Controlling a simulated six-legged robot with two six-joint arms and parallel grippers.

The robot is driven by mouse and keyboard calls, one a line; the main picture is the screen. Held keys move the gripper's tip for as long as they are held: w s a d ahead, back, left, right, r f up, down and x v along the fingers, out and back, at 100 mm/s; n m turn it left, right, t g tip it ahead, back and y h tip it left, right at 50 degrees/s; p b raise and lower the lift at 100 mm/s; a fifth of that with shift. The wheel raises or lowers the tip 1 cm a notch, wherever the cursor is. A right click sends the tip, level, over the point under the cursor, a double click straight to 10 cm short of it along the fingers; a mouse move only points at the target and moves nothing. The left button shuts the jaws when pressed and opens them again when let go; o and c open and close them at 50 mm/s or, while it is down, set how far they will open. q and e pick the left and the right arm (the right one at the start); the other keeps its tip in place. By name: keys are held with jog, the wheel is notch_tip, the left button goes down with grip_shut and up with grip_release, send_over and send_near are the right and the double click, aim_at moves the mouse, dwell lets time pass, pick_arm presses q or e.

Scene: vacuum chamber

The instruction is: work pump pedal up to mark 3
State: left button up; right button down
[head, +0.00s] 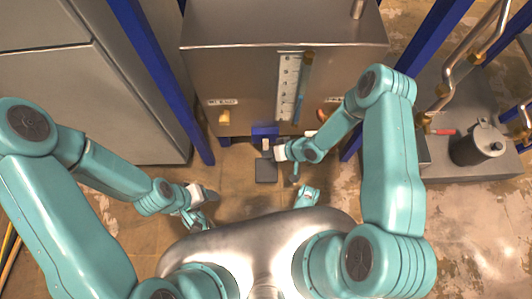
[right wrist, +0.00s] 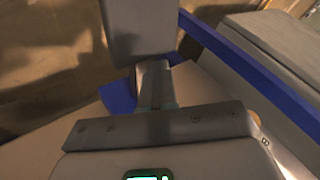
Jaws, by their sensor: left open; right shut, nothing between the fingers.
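The pump pedal (head: 266,170) is a dark grey plate low in front of the steel tank, below a blue bracket (head: 264,132). A white scale (head: 288,88) on the tank front has a clear tube beside it, with blue (head: 299,108) in its lower part; the mark numbers are too small to read. My right gripper (head: 278,153) is shut and empty, close by the pedal's upper right edge; I cannot tell whether it touches. In the right wrist view its shut fingers (right wrist: 155,82) point towards the grey pedal plate (right wrist: 138,28). My left gripper (head: 208,194) is open and empty, left of the pedal.
The steel tank (head: 230,65) stands behind the pedal between blue posts (head: 160,80). A grey cabinet (head: 60,90) is at the left. The floor between left gripper and pedal is clear.

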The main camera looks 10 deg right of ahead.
jog(key=shift+s+f, duration=0.15)
jog(key=shift+f, duration=0.15)
jog(key=shift+r, duration=0.1)
jog(key=shift+r+p, duration=1.15)
jog(key=shift+r, duration=0.5)
jog(key=shift+w+r, duration=0.2)
jog(key=shift+r, duration=0.05)
jog(key=r+p, duration=0.2)
jog(key=r, duration=0.1)
jog(key=r+p, duration=0.1)
jog(key=r, duration=0.1)
jog(key=shift+w+d+p, duration=0.1)
jog(key=shift+w+p, duration=0.2)
jog(key=shift+w, duration=0.05)
